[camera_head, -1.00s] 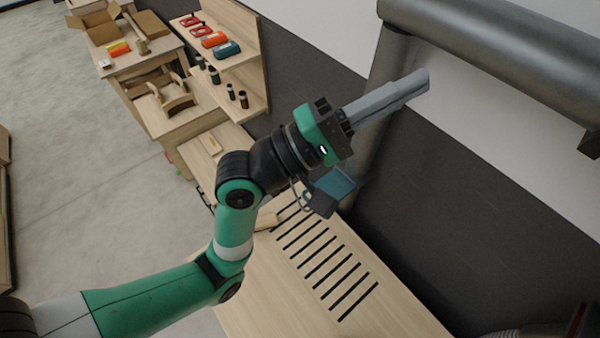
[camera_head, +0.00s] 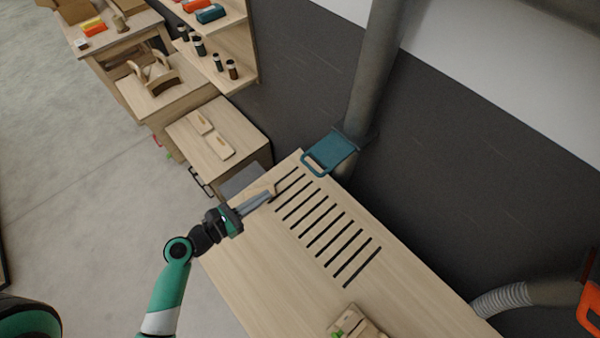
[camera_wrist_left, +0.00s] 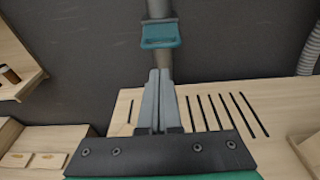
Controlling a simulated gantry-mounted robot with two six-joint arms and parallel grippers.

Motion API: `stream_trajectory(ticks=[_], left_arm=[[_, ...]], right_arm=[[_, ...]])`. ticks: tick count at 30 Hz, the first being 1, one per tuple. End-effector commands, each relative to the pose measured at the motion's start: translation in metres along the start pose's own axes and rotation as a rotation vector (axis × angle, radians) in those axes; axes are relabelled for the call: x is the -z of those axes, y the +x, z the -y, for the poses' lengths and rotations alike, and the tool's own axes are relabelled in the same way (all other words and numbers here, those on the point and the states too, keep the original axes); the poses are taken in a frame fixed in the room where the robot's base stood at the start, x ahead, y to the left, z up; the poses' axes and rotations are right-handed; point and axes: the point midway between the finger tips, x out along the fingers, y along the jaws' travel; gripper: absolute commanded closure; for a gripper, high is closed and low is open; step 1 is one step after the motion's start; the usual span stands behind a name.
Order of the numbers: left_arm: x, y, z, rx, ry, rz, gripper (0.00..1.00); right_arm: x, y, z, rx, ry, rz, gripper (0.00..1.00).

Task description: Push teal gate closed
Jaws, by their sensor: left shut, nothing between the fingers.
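The teal gate (camera_head: 331,152) is a flat plate with a looped handle on the grey vertical duct, at the back edge of the slotted table. It sticks out from the duct toward the table's left corner. In the left wrist view the gate (camera_wrist_left: 160,36) is straight ahead, above the fingertips. My left gripper (camera_head: 270,191) is shut and empty, low over the table's left end, to the lower left of the gate and apart from it. Its closed grey fingers (camera_wrist_left: 160,75) point toward the duct in the left wrist view. My right gripper is not in view.
The slotted wooden table (camera_head: 275,265) fills the middle. A wooden block piece (camera_head: 358,325) lies at its front. An orange gate (camera_head: 590,308) with a ribbed hose (camera_head: 502,299) is at the lower right. A cabinet (camera_head: 235,135) and shelves stand at the back left.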

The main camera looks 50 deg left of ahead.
Motion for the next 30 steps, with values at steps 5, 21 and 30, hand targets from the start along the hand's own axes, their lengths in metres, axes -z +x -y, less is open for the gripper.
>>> stream_trajectory(ticks=[5, 21, 30], left_arm=[[-0.001, 0.003, 0.0, 0.003, 0.003, 0.001, 1.0], [-0.002, 0.103, 0.001, 0.006, 0.005, 0.002, 1.0], [-0.001, 0.139, 0.001, 0.002, 0.004, 0.002, 1.0]], right_arm=[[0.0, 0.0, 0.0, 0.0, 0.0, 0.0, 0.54], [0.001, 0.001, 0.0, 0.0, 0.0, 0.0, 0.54], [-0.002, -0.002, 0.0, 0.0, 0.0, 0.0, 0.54]])
